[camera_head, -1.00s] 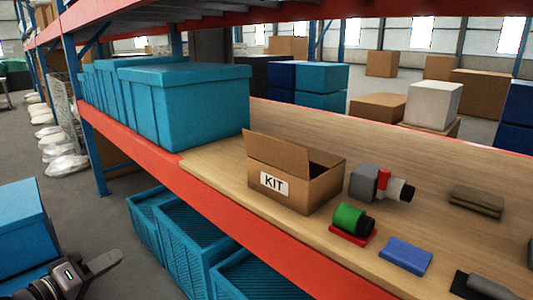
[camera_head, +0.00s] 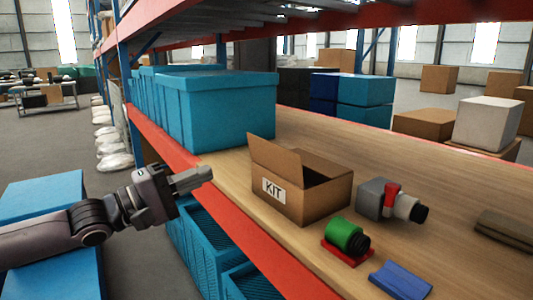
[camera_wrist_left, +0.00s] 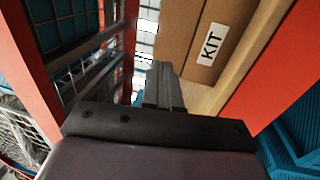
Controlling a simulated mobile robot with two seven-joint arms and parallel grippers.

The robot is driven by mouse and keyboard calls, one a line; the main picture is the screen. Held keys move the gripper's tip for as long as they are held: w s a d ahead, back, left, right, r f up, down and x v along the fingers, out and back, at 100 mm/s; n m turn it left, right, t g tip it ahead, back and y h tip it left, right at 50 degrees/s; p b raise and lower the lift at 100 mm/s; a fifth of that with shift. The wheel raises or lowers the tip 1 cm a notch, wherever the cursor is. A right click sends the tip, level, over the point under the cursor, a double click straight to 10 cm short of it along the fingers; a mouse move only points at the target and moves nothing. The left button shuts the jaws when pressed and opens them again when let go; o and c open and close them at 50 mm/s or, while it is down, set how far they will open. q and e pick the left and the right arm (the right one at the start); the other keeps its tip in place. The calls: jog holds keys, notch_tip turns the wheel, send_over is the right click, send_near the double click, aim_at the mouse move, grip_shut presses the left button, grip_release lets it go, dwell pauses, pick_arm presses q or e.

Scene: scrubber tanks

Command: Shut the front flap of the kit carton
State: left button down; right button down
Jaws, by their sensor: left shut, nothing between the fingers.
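The kit carton (camera_head: 325,200) is an open brown box with a white KIT label on its front face, standing on the wooden shelf. Its front flap (camera_head: 275,157) stands up above the labelled face, and the dark opening shows behind it. My left gripper (camera_head: 208,173) is shut and empty, left of the carton and apart from it, by the shelf's red front edge. In the left wrist view the shut fingers (camera_wrist_left: 165,85) point forward, with the carton's labelled face (camera_wrist_left: 232,30) and flap (camera_wrist_left: 178,35) ahead to the right. My right gripper is not in view.
Blue lidded bins (camera_head: 215,110) stand on the shelf behind and left of the carton. A grey and red device (camera_head: 385,198), a green cylinder (camera_head: 345,235) and a blue pad (camera_head: 400,279) lie right of it. The red beam (camera_head: 240,213) edges the shelf. Blue crates (camera_head: 205,240) sit below.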

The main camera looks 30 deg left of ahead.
pick_arm(q)
jog(key=b+x, duration=0.1)
jog(key=x, duration=0.1)
jog(key=shift+w+r+b, duration=0.15)
jog(key=shift+w+b, duration=0.25)
jog(key=p, duration=0.5)
send_near(270, 146)
jog(key=shift+w, duration=0.8)
jog(key=shift+w+d+r+p, duration=0.3)
jog(key=shift+w+d+p, duration=0.15)
jog(key=shift+w, duration=0.25)
jog(key=shift+w+d+r+p, duration=0.3)
jog(key=shift+w+d+p, duration=0.15)
jog(key=shift+w, duration=0.25)
jog(key=shift+x, duration=0.95)
jog(key=shift+f, duration=0.15)
